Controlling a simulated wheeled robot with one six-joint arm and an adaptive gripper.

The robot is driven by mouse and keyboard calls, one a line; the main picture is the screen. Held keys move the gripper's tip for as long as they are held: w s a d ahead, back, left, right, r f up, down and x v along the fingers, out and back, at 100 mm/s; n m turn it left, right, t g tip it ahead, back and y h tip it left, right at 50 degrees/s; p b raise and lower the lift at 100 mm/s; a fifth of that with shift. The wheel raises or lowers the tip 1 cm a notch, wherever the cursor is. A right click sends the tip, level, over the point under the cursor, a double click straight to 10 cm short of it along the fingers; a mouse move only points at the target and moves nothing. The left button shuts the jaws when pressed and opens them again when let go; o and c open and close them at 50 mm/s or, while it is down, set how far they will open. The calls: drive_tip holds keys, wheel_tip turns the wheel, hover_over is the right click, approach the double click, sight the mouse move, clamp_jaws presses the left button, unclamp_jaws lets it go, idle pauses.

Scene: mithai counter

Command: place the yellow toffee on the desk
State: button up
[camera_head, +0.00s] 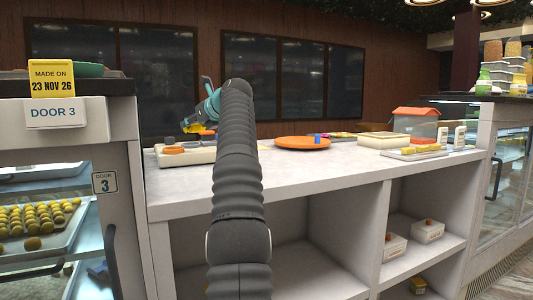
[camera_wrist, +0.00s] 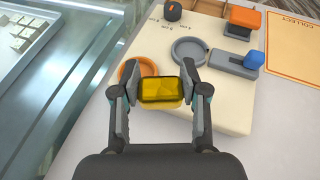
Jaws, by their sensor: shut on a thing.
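The yellow toffee (camera_wrist: 160,90) is between the two fingers of my gripper (camera_wrist: 160,88) in the wrist view, and the gripper is shut on it. It is held over the edge of a cream board with an orange ring and grey fittings. In the head view the toffee (camera_head: 193,128) shows as a small yellow piece at the end of my arm, above the left part of the white desk (camera_head: 330,178). My arm hides part of the desk and the board there.
The cream board (camera_wrist: 230,110) carries a grey round dish (camera_wrist: 189,52) and a blue knob (camera_wrist: 254,60). An orange plate (camera_head: 303,142), a cream box (camera_head: 383,140) and a tray (camera_head: 418,153) stand on the desk. The desk's front strip is clear.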

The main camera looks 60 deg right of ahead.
drive_tip(key=shift+s+a, duration=0.1)
drive_tip(key=shift+a, duration=0.25)
drive_tip(key=a+f, duration=0.1)
drive_tip(key=a, duration=0.1)
drive_tip(key=b, duration=0.6)
hover_over(169, 176)
wheel_tip(169, 176, down, 6)
drive_tip(key=shift+f, duration=0.1)
drive_tip(key=shift+s+f+b, duration=0.1)
drive_tip(key=shift+f+b, duration=0.6)
drive_tip(key=shift+f, duration=1.2)
drive_tip(key=o, duration=1)
